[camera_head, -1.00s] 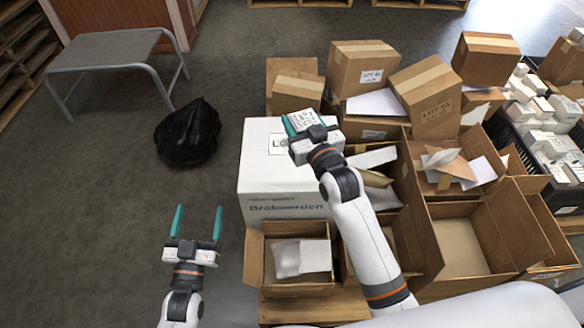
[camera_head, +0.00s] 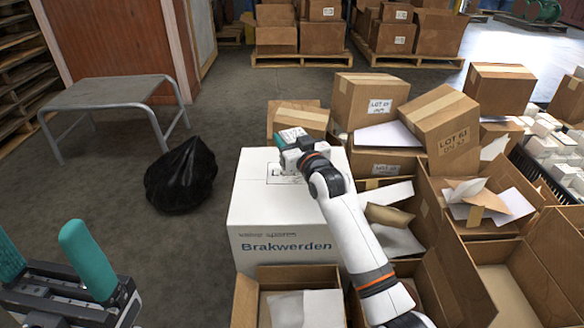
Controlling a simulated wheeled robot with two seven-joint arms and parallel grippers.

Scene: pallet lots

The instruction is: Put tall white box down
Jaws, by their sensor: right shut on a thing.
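My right gripper (camera_head: 289,143) is over the top of a large white carton (camera_head: 280,222) marked "Brakwerden". It is shut on a small white box (camera_head: 293,133), the tall white box, which is mostly hidden by the gripper and its teal fingers. I cannot tell whether the small box touches the carton's top. A printed label shows on the carton's top beside the gripper. My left gripper (camera_head: 45,262) is large in the lower left corner, its teal fingers wide apart with nothing between them.
Open cardboard boxes (camera_head: 300,276) and stacked cartons (camera_head: 372,100) crowd the right side. A black bag (camera_head: 181,176) lies on the floor left of the white carton. A grey metal table (camera_head: 112,92) stands behind it. Loaded pallets (camera_head: 300,60) stand at the back.

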